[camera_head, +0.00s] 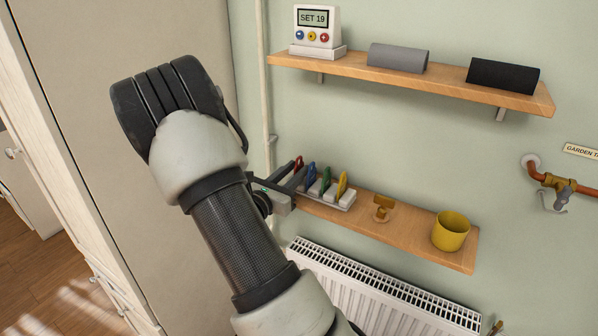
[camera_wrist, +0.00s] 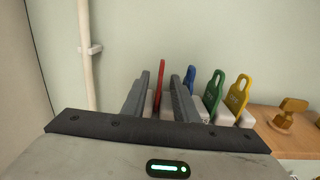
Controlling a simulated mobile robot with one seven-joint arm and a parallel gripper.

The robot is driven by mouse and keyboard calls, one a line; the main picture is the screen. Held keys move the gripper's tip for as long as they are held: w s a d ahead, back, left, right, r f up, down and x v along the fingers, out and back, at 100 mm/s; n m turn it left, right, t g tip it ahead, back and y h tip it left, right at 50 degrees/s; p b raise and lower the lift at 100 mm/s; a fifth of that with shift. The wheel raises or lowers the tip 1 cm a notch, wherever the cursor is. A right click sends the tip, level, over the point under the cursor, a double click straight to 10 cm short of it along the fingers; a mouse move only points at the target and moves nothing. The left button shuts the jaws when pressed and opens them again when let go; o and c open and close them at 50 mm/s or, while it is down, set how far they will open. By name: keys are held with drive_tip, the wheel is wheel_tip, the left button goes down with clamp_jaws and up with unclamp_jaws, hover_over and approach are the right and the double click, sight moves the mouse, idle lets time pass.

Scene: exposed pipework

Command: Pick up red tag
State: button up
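The red tag (camera_head: 298,163) stands upright at the left end of a pale rack (camera_head: 345,208) on the lower shelf. Blue (camera_head: 309,172), green (camera_head: 325,180) and yellow (camera_head: 342,185) tags stand to its right. My gripper (camera_head: 292,173) is at the rack's left end. In the wrist view the red tag (camera_wrist: 161,82) shows between the fingers of my gripper (camera_wrist: 160,84), with gaps on both sides. The gripper is open, and its right finger is close to the blue tag (camera_wrist: 189,80). The red tag's lower part is partly hidden.
The lower shelf (camera_head: 400,228) also holds a brass-coloured fitting (camera_head: 382,207) and a yellow mug (camera_head: 451,231). A vertical pipe (camera_wrist: 86,60) runs left of the gripper. An upper shelf (camera_head: 420,83) is above, a radiator (camera_head: 380,290) below.

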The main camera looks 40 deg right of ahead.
drive_tip(key=shift+d, duration=0.1)
clamp_jaws()
